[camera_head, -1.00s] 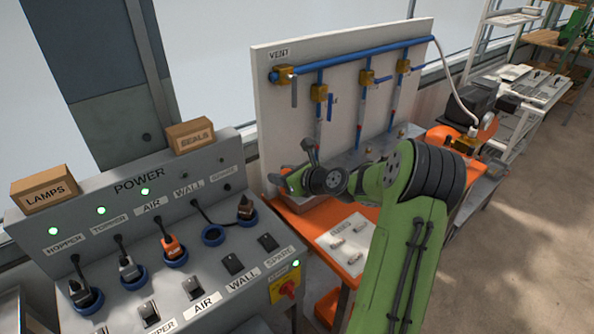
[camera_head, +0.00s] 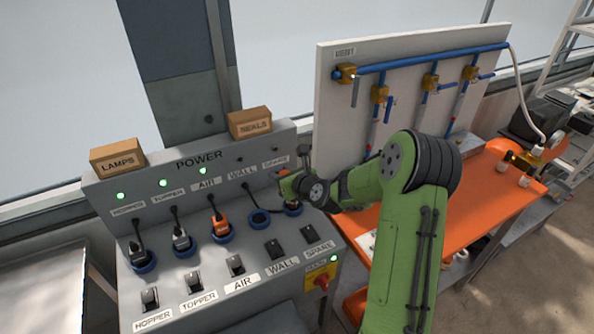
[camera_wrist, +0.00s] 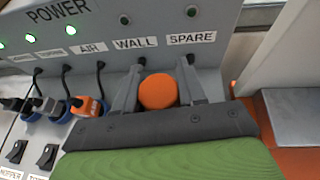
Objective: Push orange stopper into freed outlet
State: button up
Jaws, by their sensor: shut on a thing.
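My gripper (camera_wrist: 163,76) is shut on the orange stopper (camera_wrist: 157,92), a round plug that shows between its two fingers in the wrist view. In the head view my gripper (camera_head: 288,184) is at the right end of the power panel, above the SPARE outlet. The WALL outlet (camera_head: 259,218) shows as an empty blue ring, left of my gripper. A dark plug with a cord from the WALL position sits in the SPARE outlet (camera_head: 293,209), partly hidden by my gripper. In the wrist view both of these outlets are hidden behind the gripper and stopper.
Plugs fill the HOPPER, TOPPER and AIR outlets, the AIR plug (camera_head: 219,224) being orange. Their cords hang in front of the panel (camera_head: 200,180). A SEALS box (camera_head: 249,123) and a LAMPS box (camera_head: 117,154) stand on top. The vent board (camera_head: 330,110) rises at right.

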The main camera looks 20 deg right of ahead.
jog(key=w+a+p, duration=0.3)
jog(key=a, duration=0.4)
jog(key=shift+w+a+f+p, duration=0.2)
jog(key=shift+a+p, duration=0.2)
jog(key=b, duration=0.8)
send_over(257, 218)
notch_tip(257, 218, down, 11)
jog(key=shift+f, duration=0.65)
dwell(1.2)
jog(key=o, duration=1.2)
jog(key=shift+c, duration=0.2)
